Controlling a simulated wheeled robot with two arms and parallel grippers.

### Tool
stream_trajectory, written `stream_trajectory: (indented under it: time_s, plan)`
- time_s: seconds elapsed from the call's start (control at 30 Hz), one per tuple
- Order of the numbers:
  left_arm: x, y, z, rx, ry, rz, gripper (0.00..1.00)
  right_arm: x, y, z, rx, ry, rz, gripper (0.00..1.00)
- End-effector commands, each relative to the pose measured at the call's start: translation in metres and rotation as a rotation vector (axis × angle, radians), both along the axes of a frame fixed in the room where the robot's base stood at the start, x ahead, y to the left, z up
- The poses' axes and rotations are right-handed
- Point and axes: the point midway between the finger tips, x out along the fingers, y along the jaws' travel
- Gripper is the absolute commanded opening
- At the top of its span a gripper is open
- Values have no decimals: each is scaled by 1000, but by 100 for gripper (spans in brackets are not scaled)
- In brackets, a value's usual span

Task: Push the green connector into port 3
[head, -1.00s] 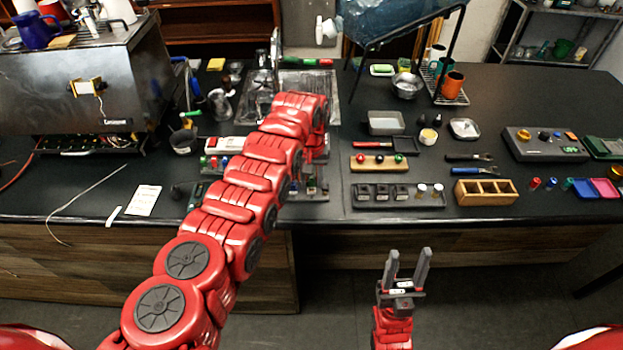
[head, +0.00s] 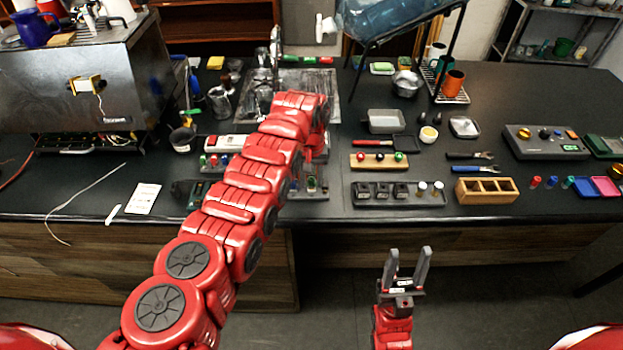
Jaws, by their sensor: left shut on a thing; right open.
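My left arm reaches over the counter and bends down at its far end. My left gripper (head: 314,168) is low over a dark board (head: 316,192) with small coloured parts, close to the sink's front. Its fingertips are mostly hidden by my own arm. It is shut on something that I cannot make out. The green connector and port 3 cannot be told apart here; the arm covers much of that area. My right gripper (head: 408,262) is open and empty, in front of the counter's front edge, with its fingers pointing up.
A wooden block with coloured knobs (head: 379,161), a dark tray with black blocks (head: 398,194) and a wooden compartment box (head: 486,190) stand to the right of the arm. A metal machine (head: 85,85) stands at left.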

Motion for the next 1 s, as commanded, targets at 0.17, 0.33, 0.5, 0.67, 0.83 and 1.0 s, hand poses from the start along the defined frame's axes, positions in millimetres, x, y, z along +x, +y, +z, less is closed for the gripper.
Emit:
stream_trajectory:
  time_s: [0.17, 0.33, 0.5, 0.67, 0.83, 1.0]
  plan:
    - [0, 0, 0, 0, 0, 0, 0, 0, 0, 0, 0, 0, 0, 50]
    - [0, 0, -2, 0, 0, 0, 0, 0, 0, -2, 0, 0, 0, 50]
    - [0, 0, -5, 0, 0, 0, 0, 0, 0, -6, 0, 0, 0, 50]
    - [0, 0, -7, 0, 0, 0, 0, 0, 0, -9, 0, 0, 0, 50]
    - [0, 0, -7, 0, 0, 0, 0, 0, 0, -9, 0, 0, 0, 50]
    - [0, 0, -7, 0, 0, 0, 0, 0, 0, -9, 0, 0, 0, 50]
